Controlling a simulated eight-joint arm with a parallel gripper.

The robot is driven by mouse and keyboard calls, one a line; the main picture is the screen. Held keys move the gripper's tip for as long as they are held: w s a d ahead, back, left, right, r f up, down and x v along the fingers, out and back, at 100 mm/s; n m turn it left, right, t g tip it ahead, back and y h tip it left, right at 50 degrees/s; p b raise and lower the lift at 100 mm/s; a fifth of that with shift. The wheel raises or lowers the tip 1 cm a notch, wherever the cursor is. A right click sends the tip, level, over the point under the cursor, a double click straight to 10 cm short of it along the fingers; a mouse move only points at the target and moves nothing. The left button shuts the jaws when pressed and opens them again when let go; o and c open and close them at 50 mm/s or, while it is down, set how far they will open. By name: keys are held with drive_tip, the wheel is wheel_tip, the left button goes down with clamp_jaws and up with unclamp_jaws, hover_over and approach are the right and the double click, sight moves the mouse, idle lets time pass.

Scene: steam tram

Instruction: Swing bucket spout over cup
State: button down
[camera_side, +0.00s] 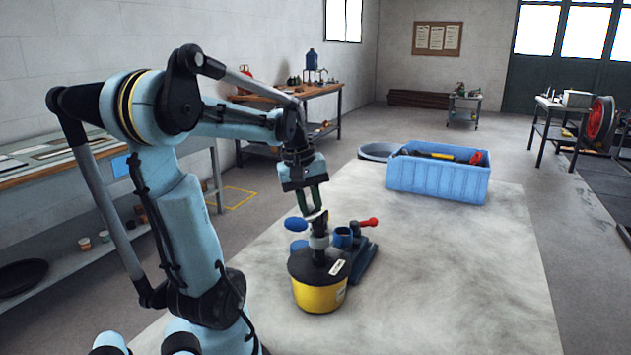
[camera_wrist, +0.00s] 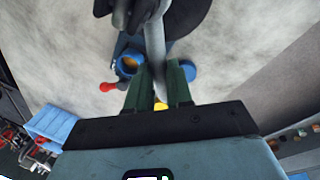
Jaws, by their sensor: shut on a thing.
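The yellow bucket (camera_side: 322,297) stands upright on the pale work surface, with a black lid carrying a white label. A dark spout with a grey collar (camera_side: 319,241) rises from the lid. My gripper (camera_side: 314,207) points down from above and is shut on the spout's upper end. In the wrist view the pale grey spout (camera_wrist: 156,45) runs between the green fingers (camera_wrist: 159,75). The small blue cup (camera_side: 343,238) stands behind the bucket; in the wrist view the cup (camera_wrist: 129,66) lies just left of the fingers and spout. Its inside looks yellowish. The spout's mouth is hard to make out.
A dark blue stand (camera_side: 364,262) with a red-ended lever (camera_side: 368,222) is beside the cup. Blue rounded parts (camera_side: 296,224) sit left of the spout. A blue crate (camera_side: 438,175) of tools stands at the far end. The right side of the surface is clear.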

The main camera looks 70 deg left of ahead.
drive_tip(key=shift+w+d+m+g+h, duration=0.1)
drive_tip(key=shift+w+d+m+h, duration=0.15)
drive_tip(key=shift+w+m, duration=0.75)
drive_tip(key=shift+w+d+m+g+h, duration=0.15)
drive_tip(key=shift+w+d+m, duration=0.3)
drive_tip(key=shift+m, duration=1.1)
drive_tip(key=shift+w+d+m+g+h, duration=0.1)
drive_tip(key=shift+w+d+m+h, duration=0.15)
drive_tip(key=shift+w+m, duration=0.8)
drive_tip(key=shift+s+m, duration=0.2)
drive_tip(key=shift+m, duration=0.1)
drive_tip(key=c, duration=1)
unclamp_jaws()
drive_tip(key=shift+c, duration=0.2)
drive_tip(key=shift+r, duration=0.1)
drive_tip(key=r, duration=0.4)
drive_tip(key=s+a+r, duration=0.1)
drive_tip(key=r, duration=0.6)
drive_tip(key=shift+s+a+r, duration=0.35)
